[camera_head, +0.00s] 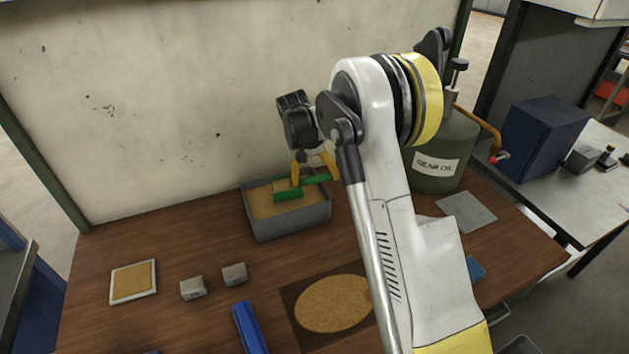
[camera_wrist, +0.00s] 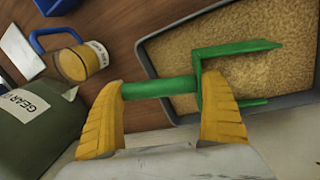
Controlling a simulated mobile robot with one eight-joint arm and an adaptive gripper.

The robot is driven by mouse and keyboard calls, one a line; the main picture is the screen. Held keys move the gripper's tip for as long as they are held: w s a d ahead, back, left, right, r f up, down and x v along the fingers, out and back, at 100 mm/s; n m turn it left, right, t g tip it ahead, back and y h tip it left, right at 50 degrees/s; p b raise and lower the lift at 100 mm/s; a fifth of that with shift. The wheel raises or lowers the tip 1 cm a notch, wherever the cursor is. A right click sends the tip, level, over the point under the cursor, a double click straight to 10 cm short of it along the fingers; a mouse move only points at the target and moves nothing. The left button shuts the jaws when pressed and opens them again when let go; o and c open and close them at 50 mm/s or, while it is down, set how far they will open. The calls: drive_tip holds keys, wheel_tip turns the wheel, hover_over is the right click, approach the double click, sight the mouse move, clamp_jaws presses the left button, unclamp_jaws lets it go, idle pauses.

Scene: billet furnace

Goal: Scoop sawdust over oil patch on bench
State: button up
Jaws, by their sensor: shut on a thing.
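My gripper (camera_head: 312,170) is shut on the handle of a green scoop (camera_head: 288,195), over the grey tray (camera_head: 290,222) at the back of the bench. In the wrist view the yellow fingers of my gripper (camera_wrist: 168,110) pinch the green handle (camera_wrist: 160,88). Sawdust (camera_wrist: 200,45) fills the tray, and sawdust colour shows inside the scoop's green walls; I cannot tell whether it lies in the scoop or below it. At the front of the bench, an oval of sawdust (camera_head: 333,304) lies on a dark square patch (camera_head: 296,335), partly hidden by my arm.
A green gear oil can (camera_head: 445,140) stands at the back right beside a grey plate (camera_head: 466,212). Two small metal blocks (camera_head: 193,288), a blue bar (camera_head: 249,327) and a white-rimmed tan square (camera_head: 133,282) lie front left. A wall rises behind the tray. Bare wood lies left of the tray.

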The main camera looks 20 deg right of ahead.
drive_tip(key=shift+s+d+r+y+p, duration=0.1)
drive_tip(key=shift+d+r+y+p, duration=0.2)
drive_tip(key=shift+r, duration=0.25)
drive_tip(key=shift+d+r+y+p, duration=0.2)
drive_tip(key=shift+r+y, duration=0.1)
drive_tip(key=shift+r, duration=0.2)
drive_tip(key=shift+y, duration=0.3)
drive_tip(key=shift+r+p, duration=1.45)
drive_tip(key=shift+r, duration=1.2)
